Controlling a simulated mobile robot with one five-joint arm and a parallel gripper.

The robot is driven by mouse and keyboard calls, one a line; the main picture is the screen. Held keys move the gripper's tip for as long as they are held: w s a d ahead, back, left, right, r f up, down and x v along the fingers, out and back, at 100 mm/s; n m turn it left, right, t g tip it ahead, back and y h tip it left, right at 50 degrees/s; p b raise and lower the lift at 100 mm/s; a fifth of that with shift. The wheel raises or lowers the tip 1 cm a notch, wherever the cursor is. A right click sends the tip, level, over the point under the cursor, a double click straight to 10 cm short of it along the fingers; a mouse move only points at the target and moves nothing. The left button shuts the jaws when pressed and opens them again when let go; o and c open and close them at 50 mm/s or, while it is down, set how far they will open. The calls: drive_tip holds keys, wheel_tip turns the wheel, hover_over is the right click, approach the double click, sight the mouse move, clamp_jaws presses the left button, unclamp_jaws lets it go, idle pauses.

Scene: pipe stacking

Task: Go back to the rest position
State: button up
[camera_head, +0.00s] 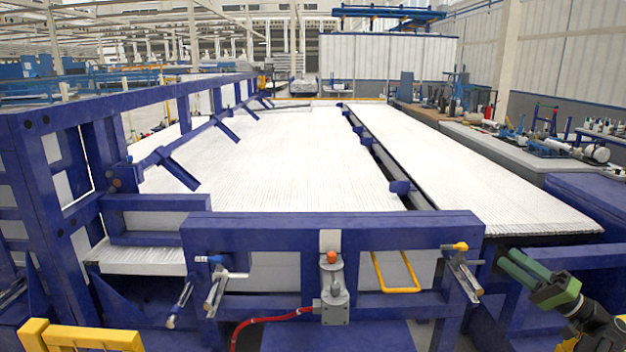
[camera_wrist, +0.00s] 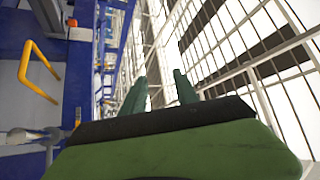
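My gripper (camera_head: 524,264) is at the lower right of the head view, green with a dark arm behind it. It is beside the right end of the blue frame and points up and to the left. In the wrist view its two green fingers (camera_wrist: 160,92) stand apart with nothing between them. White pipes lie side by side in a wide left bed (camera_head: 270,150) and a narrower right bed (camera_head: 465,165), both beyond the blue frame. My gripper touches no pipe that I can see.
The blue frame (camera_head: 340,232) crosses the front, with a yellow handle (camera_head: 396,272), a grey valve-like fitting (camera_head: 333,290) and a red hose (camera_head: 262,322). A yellow rail (camera_head: 80,336) is at lower left. Benches with tools (camera_head: 540,147) line the right side.

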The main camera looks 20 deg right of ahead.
drive_tip(key=w+a+f+g, duration=0.4)
drive_tip(key=w+a+f, duration=0.25)
drive_tip(key=a, duration=0.25)
drive_tip(key=w+a+f+n+g, duration=0.1)
drive_tip(key=w+a+f+g, duration=0.2)
drive_tip(key=w+a+f, duration=0.35)
drive_tip(key=w+a+f+g, duration=0.4)
drive_tip(key=w+a, duration=0.3)
drive_tip(key=a, duration=0.3)
drive_tip(key=s+a+f+n+g+h, duration=0.1)
drive_tip(key=a+f+n+g+h, duration=0.15)
drive_tip(key=a+f, duration=0.45)
drive_tip(key=a+f+n+g+h, duration=0.2)
drive_tip(key=a+f+g+h, duration=0.2)
drive_tip(key=a, duration=0.7)
drive_tip(key=s+a+f+n+g+h, duration=0.1)
drive_tip(key=a+f+n+g+h, duration=0.25)
drive_tip(key=a, duration=0.55)
wheel_tip(320, 180, down, 22)
drive_tip(key=m+t+b, duration=0.1)
drive_tip(key=m+b, duration=0.1)
drive_tip(key=b, duration=1.8)
wheel_tip(320, 180, up, 39)
drive_tip(key=p, duration=3.8)
drive_tip(key=shift+w+d+f+h, duration=0.15)
drive_tip(key=shift+w+f+h, duration=0.05)
drive_tip(key=shift+h, duration=0.1)
